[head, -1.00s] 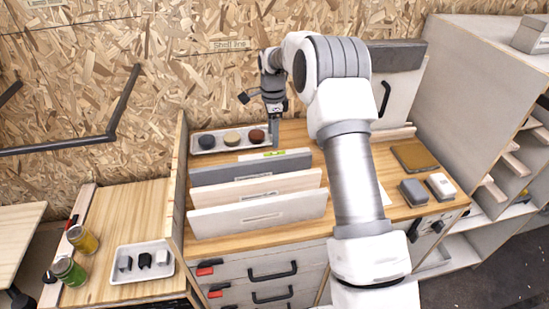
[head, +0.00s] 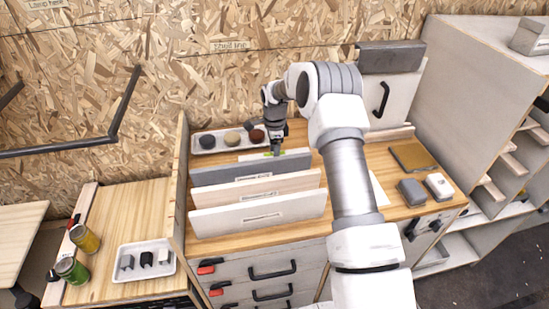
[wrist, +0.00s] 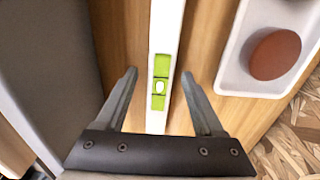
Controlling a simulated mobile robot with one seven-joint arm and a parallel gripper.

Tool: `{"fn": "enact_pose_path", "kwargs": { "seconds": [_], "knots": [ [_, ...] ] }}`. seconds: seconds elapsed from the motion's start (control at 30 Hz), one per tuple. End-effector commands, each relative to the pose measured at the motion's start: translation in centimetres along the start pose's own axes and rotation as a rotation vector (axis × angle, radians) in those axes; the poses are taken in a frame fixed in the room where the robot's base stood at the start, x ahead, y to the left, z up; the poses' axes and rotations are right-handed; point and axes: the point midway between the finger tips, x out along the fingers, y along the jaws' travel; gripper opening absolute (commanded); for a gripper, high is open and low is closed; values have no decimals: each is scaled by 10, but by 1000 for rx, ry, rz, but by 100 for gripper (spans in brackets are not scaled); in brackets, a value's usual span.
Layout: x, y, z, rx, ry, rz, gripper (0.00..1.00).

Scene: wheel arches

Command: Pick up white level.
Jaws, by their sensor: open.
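The white level (wrist: 164,120) shows in the wrist view as a long white bar with a green vial window, lying on the wooden worktop. In the head view only a short part of the level (head: 250,157) shows behind the grey panel, with its green vial partly hidden by my gripper. My gripper (wrist: 160,80) is open, with one finger on each side of the level. The level runs between the fingers, and no contact shows. In the head view my gripper (head: 276,150) points down just behind the grey panel.
A grey panel (head: 235,174) and two paler panels stand upright in front of the level. A white tray (head: 203,151) with several round pieces lies behind it, close to one finger. A chipboard wall (head: 180,70) rises at the back.

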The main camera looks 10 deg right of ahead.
Motion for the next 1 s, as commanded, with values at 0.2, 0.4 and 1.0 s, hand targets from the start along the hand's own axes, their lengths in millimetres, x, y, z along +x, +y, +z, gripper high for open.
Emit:
{"fn": "enact_pose_path", "kwargs": {
  "seconds": [0.2,0.4,1.0],
  "knots": [
    [0,0,0,0,0,0,41],
    [0,0,0,0,0,0,5],
    [-18,-1,0,-1,1,-4,0]
  ]
}}
